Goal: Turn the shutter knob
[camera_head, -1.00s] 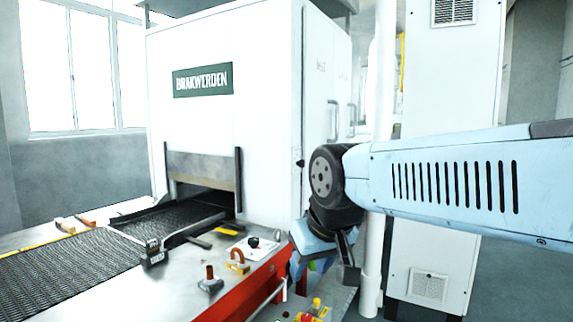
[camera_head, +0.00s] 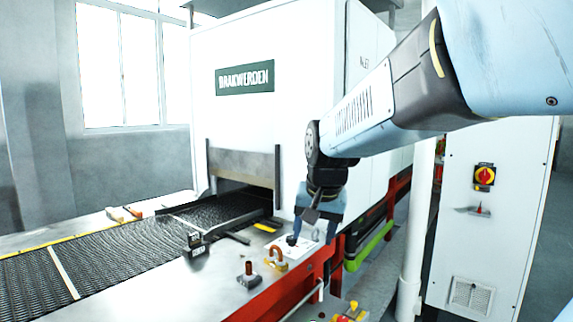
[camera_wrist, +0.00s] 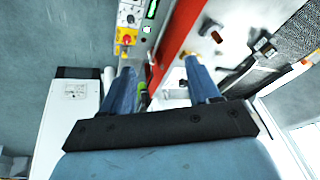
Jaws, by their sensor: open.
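A small black knob (camera_head: 291,240) stands on a white plate (camera_head: 303,247) on the bench edge, beside the furnace mouth; I take it for the shutter knob. The grey shutter (camera_head: 243,165) hangs above the dark opening. My gripper (camera_head: 315,232) points down over the plate, its jaws apart and empty, with one finger close to the knob; I cannot tell whether they touch. In the wrist view my gripper (camera_wrist: 165,75) shows two blue fingers spread wide. The white plate (camera_wrist: 173,88) lies partly behind the right finger there, and the knob is not clear.
An orange padlock-like piece (camera_head: 277,259) and a brown-topped peg (camera_head: 249,274) stand near the plate. A black block (camera_head: 195,243) sits by the mesh belt (camera_head: 90,265). A cabinet (camera_head: 490,240) with a red-yellow switch (camera_head: 484,176) stands at right.

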